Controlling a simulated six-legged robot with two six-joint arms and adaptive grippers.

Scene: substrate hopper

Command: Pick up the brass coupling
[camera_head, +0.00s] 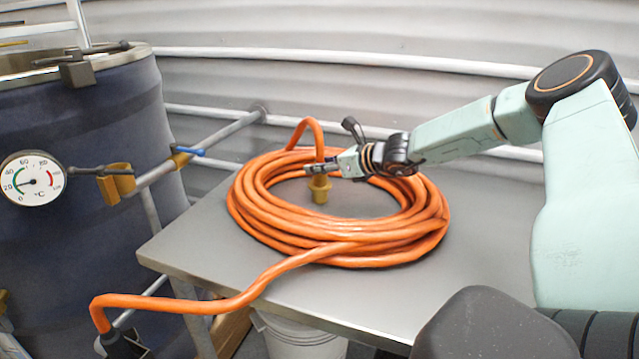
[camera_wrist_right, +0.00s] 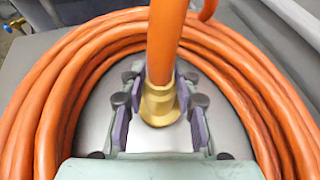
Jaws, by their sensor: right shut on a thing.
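The brass coupling (camera_head: 320,190) hangs upright at the end of an orange hose (camera_head: 309,127), inside the ring of the coil. My right gripper (camera_head: 318,169) reaches in from the right and is shut on the coupling at its upper part, where the hose enters it. In the right wrist view the coupling (camera_wrist_right: 159,104) sits between the two finger pads of my right gripper (camera_wrist_right: 158,103). The coupling's lower end looks close to the table top; I cannot tell if it touches. My left gripper is not in view.
The orange hose coil (camera_head: 350,245) lies on a grey metal table (camera_head: 370,305) and surrounds the coupling. A dark blue barrel (camera_head: 95,130) with a dial thermometer (camera_head: 33,179) stands at the left. A white bucket (camera_head: 300,340) is below the table.

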